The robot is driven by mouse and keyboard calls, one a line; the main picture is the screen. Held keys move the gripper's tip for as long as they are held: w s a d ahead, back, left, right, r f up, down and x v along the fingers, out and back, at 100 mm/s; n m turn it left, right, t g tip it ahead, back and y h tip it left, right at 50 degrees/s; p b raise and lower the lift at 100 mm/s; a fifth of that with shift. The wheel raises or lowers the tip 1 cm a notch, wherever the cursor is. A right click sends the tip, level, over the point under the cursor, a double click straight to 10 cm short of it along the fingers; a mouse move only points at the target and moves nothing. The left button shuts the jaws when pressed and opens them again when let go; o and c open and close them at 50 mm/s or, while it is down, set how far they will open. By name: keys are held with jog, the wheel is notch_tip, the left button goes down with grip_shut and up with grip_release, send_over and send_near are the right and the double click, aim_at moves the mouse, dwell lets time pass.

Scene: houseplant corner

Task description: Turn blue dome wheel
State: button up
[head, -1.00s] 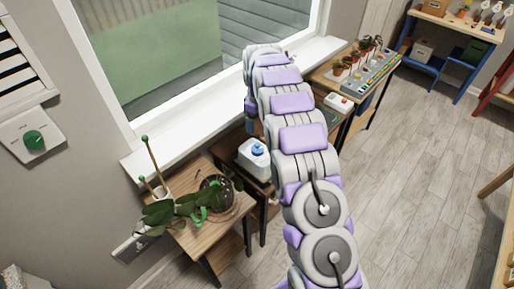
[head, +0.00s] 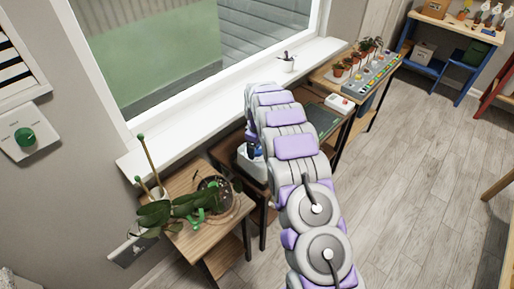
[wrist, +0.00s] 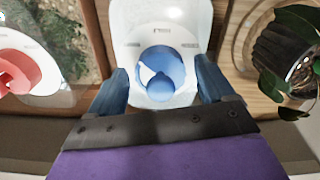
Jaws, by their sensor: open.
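The blue dome wheel (wrist: 160,72) sits in the top of a white housing (wrist: 190,20) in the wrist view, with a pale mark on its left side. My gripper (wrist: 160,82) is open. Its two blue fingers stand on either side of the wheel, apart from it and over the near part of the white housing. In the head view the white housing (head: 252,167) stands on a dark wooden table, mostly hidden behind my arm. The wheel is hard to make out there. My gripper (head: 252,135) shows only partly beside the arm.
A potted plant (head: 208,188) stands on the wooden table at the left; its dark pot (wrist: 285,55) is close on the right in the wrist view. A red-knobbed white device (wrist: 22,68) is at the left.

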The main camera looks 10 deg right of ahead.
jog(key=c, duration=1.1)
jog(key=shift+o, duration=0.2)
jog(key=shift+r, duration=0.1)
jog(key=m+p, duration=0.3)
jog(key=shift+m+p, duration=0.3)
jog(key=shift+m, duration=0.1)
jog(key=m+p, duration=0.3)
jog(key=m, duration=0.2)
jog(key=shift+m, duration=0.3)
jog(key=m+p, duration=0.3)
jog(key=m, duration=0.2)
jog(key=shift+a, duration=0.1)
jog(key=m+p, duration=0.2)
jog(key=m, duration=0.3)
jog(key=shift+m, duration=0.4)
